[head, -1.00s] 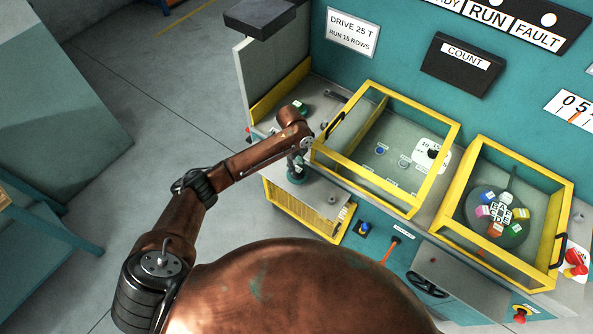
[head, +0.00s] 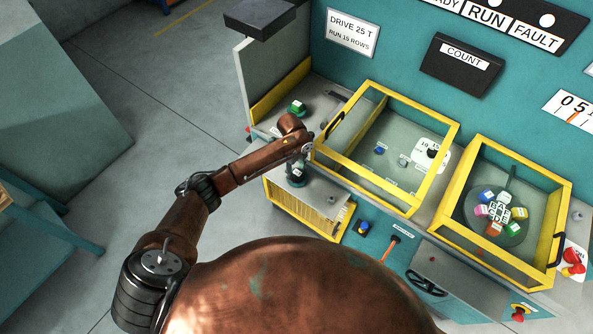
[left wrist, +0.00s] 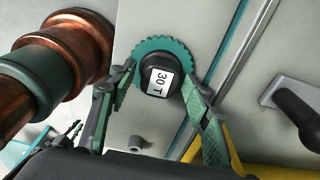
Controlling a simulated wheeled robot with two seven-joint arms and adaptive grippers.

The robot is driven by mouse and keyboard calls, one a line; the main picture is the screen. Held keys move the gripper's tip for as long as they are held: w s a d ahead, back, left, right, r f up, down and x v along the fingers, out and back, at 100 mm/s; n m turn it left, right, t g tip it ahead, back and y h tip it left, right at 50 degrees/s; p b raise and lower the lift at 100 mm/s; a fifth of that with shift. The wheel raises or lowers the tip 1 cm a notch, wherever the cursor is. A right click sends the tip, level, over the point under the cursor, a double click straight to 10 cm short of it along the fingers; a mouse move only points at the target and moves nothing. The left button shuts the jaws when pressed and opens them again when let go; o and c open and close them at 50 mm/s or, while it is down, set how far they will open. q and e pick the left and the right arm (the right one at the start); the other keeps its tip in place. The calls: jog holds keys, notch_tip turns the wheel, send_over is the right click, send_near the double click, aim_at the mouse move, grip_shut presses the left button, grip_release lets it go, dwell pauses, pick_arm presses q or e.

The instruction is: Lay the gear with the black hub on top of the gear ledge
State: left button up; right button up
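The gear with the black hub (head: 297,181) is at the grey gear ledge (head: 321,200) on the front left of the bench. In the left wrist view this gear (left wrist: 159,75) has a teal toothed rim and a black hub labelled "30 T". It appears flat over the grey ledge surface (left wrist: 122,112); contact underneath is hidden. My left gripper (left wrist: 160,84) has its fingers spread to either side of the hub, with visible gaps. In the head view the left gripper is mostly hidden behind its own wrist. My right gripper is not in view.
A short grey peg (head: 331,199) stands on the ledge beside the gear. A gear with a green hub (head: 297,109) sits farther back. Yellow-framed guards (head: 352,173) stand to the right. A dark handle (left wrist: 296,116) is at the right in the wrist view.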

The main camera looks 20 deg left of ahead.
aim_at(295, 171)
pick_arm(q)
notch_tip(295, 171, up, 12)
jog(key=b, duration=0.1)
jog(key=shift+w+a+r, duration=0.15)
jog(key=shift+a, duration=0.3)
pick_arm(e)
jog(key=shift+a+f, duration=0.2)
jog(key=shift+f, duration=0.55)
